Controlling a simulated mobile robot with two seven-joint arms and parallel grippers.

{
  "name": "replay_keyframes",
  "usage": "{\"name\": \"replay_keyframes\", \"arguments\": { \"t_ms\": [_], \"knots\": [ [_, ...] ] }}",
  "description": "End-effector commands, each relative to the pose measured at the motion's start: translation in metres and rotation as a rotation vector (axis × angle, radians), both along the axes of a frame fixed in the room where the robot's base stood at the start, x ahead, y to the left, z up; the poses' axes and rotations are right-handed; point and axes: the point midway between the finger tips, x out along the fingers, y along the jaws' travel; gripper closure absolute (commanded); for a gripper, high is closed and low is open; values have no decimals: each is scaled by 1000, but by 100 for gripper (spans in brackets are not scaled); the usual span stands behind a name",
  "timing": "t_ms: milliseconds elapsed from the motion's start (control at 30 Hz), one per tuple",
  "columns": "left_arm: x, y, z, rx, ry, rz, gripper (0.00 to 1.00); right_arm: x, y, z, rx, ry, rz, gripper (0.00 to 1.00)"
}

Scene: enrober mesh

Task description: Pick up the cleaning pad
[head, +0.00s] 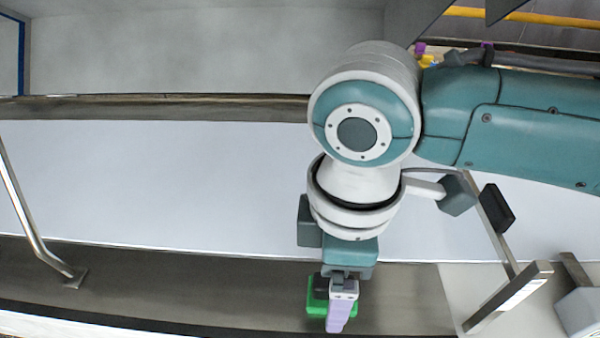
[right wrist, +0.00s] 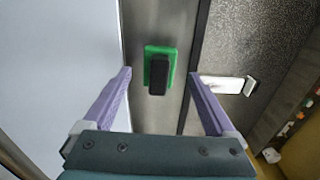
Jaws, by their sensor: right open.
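The cleaning pad is a green block with a black grip on top. In the head view the pad (head: 316,308) lies on the grey metal ledge, partly hidden behind my right gripper (head: 341,312). In the right wrist view the pad (right wrist: 150,52) shows whole, ahead of the purple fingers. The right gripper (right wrist: 160,75) is open and empty, with the pad lying between the lines of its two fingertips. The fingers look apart from the pad; the exact gap is hard to tell. My left gripper is not in view.
The grey ledge (head: 190,285) runs along the front of a wide white surface (head: 150,180). A metal rail (head: 30,222) stands at the left. A metal bracket (head: 510,295) stands to the right. A white part (right wrist: 222,84) lies near the right finger in the wrist view.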

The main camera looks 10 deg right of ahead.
Motion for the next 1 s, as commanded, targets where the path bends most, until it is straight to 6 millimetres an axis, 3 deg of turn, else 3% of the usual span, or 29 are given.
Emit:
{"name": "replay_keyframes", "arguments": {
  "t_ms": [133, 400, 1000],
  "knots": [
    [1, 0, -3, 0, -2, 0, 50, 0, 0, -20, -1, 0, 1, 9],
    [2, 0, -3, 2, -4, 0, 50, 0, 0, -23, 0, -1, 1, 9],
    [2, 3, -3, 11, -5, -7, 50, 0, 0, -22, 0, -1, 1, 76]
  ]
}}
